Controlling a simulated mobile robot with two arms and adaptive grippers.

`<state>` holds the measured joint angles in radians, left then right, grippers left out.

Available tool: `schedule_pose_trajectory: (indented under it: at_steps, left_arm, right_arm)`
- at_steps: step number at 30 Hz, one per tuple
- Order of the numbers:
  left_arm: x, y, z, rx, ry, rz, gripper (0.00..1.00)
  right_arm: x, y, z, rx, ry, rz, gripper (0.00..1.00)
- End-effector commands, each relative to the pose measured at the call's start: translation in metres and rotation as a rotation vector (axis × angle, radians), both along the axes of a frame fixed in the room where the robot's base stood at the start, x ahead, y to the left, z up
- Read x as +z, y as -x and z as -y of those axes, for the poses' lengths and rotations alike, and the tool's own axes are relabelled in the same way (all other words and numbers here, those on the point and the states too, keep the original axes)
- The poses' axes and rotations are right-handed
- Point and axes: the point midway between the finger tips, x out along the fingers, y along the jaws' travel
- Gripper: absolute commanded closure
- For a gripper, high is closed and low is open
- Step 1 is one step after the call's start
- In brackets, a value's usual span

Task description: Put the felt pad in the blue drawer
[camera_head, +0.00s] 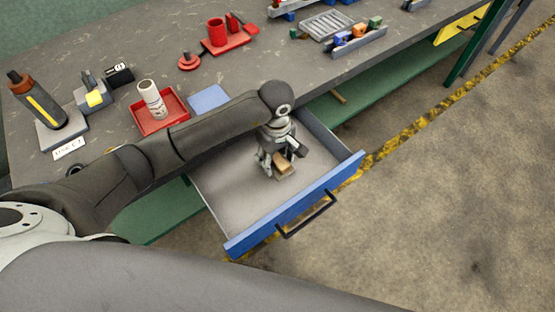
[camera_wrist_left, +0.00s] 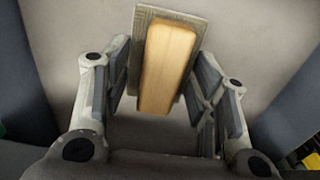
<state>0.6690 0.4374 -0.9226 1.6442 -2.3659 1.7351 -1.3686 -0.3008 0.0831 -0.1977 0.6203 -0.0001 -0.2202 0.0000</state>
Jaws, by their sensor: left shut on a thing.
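The blue drawer (camera_head: 290,217) is pulled open below the worktop, with its pale interior showing. My left gripper (camera_head: 275,162) reaches down inside the drawer, over its floor. It is shut on the felt pad (camera_head: 286,172), a grey-green slab with a tan wooden block on its back. In the left wrist view the felt pad (camera_wrist_left: 145,22) lies between the two fingers of my left gripper (camera_wrist_left: 163,72), with the pale drawer floor behind it. I cannot tell whether the pad touches the floor. My right gripper is not in view.
The worktop (camera_head: 120,32) behind the drawer holds a red tray (camera_head: 172,118) with a white roll, a light blue pad (camera_head: 208,98), a bottle (camera_head: 35,100) and red items. The drawer's handle (camera_head: 308,216) sticks out in front. The drawer floor around the gripper is clear.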

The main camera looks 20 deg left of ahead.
Motion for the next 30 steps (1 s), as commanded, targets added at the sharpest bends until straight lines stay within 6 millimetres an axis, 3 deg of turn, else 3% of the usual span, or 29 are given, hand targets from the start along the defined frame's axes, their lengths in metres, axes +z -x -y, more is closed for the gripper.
schedule_pose_trajectory:
  at_steps: [8,15,27,28,30]
  left_arm:
    - [-0.014,-0.012,0.001,0.001,0.002,0.0,0.77]
    - [-0.044,-0.013,0.001,0.001,0.001,0.0,0.77]
    - [-0.05,-0.013,0.0,-0.001,0.0,0.002,0.77]
    - [-0.049,-0.013,0.0,0.0,0.0,0.002,0.44]
    - [-0.048,-0.013,0.001,0.0,0.001,0.002,0.35]
  right_arm:
    - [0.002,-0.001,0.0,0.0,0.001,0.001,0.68]
    - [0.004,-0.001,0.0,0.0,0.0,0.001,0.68]
    - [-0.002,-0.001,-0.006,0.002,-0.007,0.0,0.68]
    - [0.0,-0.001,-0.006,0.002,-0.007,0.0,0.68]
    - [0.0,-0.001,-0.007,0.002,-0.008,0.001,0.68]
